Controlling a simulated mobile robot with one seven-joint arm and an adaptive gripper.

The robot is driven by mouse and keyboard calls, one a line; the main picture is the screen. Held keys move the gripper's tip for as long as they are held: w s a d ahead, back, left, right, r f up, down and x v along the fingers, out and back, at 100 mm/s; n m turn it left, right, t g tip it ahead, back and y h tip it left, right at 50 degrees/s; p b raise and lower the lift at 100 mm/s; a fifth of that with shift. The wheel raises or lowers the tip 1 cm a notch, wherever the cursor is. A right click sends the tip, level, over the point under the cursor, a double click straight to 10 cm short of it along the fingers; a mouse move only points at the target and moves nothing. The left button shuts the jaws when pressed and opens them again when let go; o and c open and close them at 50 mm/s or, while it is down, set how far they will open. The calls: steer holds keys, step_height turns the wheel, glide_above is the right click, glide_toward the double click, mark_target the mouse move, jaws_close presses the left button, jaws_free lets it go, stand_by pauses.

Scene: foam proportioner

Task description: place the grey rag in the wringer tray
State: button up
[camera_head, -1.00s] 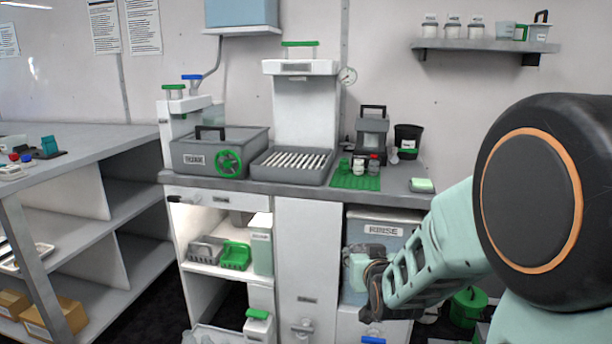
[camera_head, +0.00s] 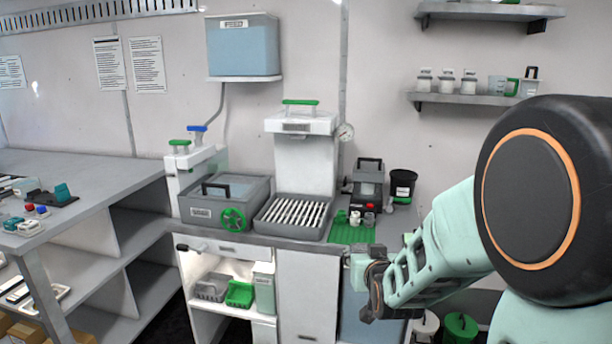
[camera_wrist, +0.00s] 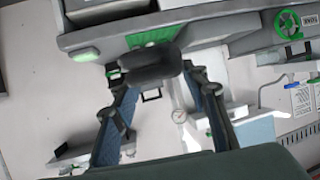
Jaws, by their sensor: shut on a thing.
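My gripper (camera_wrist: 155,75) is shut on a dark grey, bunched thing (camera_wrist: 150,66), which looks like the grey rag, held between the fingertips in the wrist view. In the head view my gripper (camera_head: 372,287) is low in front of the counter, right of the middle; the rag cannot be made out there. On the counter are a grey box with a green handwheel (camera_head: 233,220) and, to its right, a grey tray with white slats (camera_head: 292,217). I cannot read the labels well enough to tell which is the wringer tray. Both stand left of my gripper, apart from it.
A green mat (camera_head: 350,232) with small bottles lies right of the slatted tray. A grey caddy (camera_head: 367,180) and a black cup (camera_head: 402,184) stand behind it. A white dispenser column (camera_head: 303,150) rises behind the slats. A shelving bench (camera_head: 90,185) stands at the left.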

step_height(320, 180, up, 18)
steer(key=p, duration=1.6)
steer(key=shift+f, duration=0.15)
steer(key=shift+w+d, duration=0.1)
steer(key=shift+d, duration=0.05)
